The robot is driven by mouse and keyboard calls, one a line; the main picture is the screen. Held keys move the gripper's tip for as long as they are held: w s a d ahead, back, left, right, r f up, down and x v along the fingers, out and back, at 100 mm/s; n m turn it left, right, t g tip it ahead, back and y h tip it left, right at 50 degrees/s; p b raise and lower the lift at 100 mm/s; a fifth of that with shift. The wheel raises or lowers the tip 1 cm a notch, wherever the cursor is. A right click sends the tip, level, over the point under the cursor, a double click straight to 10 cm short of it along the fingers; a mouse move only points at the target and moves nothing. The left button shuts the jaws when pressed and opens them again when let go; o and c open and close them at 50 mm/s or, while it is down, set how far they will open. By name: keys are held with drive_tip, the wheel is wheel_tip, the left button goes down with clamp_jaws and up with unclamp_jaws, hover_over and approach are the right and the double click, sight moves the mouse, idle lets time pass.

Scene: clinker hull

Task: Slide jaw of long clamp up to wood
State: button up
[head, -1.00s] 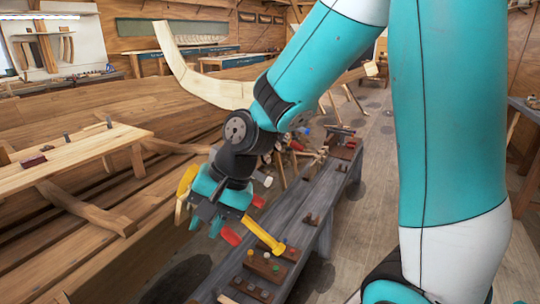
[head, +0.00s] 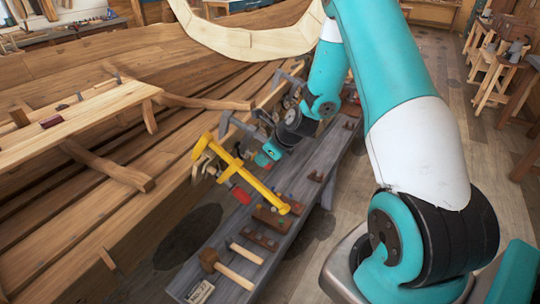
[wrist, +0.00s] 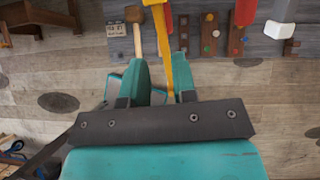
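The long clamp (head: 248,177) is yellow with a red handle (head: 241,194). Its upper end is beside the edge of the wooden hull (head: 130,225), and its bar slants down to the right over the grey bench. I cannot tell whether the jaw touches wood. My gripper (head: 268,154) is just above and right of the clamp in the head view. In the wrist view the yellow bar (wrist: 172,65) runs between the fingers of my gripper (wrist: 163,84), close to the right finger, with a gap to the left one.
The grey bench (head: 318,225) carries a mallet (head: 228,268), wooden blocks (head: 271,218) and a small label (head: 200,292). Grey clamps (head: 240,126) stand along the hull edge. A plank table (head: 70,118) is at left.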

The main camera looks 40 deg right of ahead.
sight(241, 164)
drive_tip(key=b+x, duration=0.4)
drive_tip(key=x, duration=0.6)
drive_tip(key=shift+b, duration=0.3)
drive_tip(key=shift+r, duration=0.1)
drive_tip(key=shift+c, duration=0.4)
drive_tip(key=shift+w, duration=0.1)
drive_tip(key=shift+w+a+r, duration=0.1)
drive_tip(key=shift+w+r, duration=0.05)
drive_tip(key=shift+w, duration=0.1)
drive_tip(key=shift+w, duration=0.15)
drive_tip(key=shift+w+a+r+p, duration=0.45)
drive_tip(key=shift+w+r+p, duration=0.25)
drive_tip(key=shift+w+r, duration=0.15)
idle(0.9)
drive_tip(key=shift+s+f, duration=0.1)
drive_tip(key=shift+s, duration=0.05)
drive_tip(key=shift+s+d+f, duration=0.25)
drive_tip(key=shift+s+d, duration=0.05)
drive_tip(key=shift+s, duration=0.2)
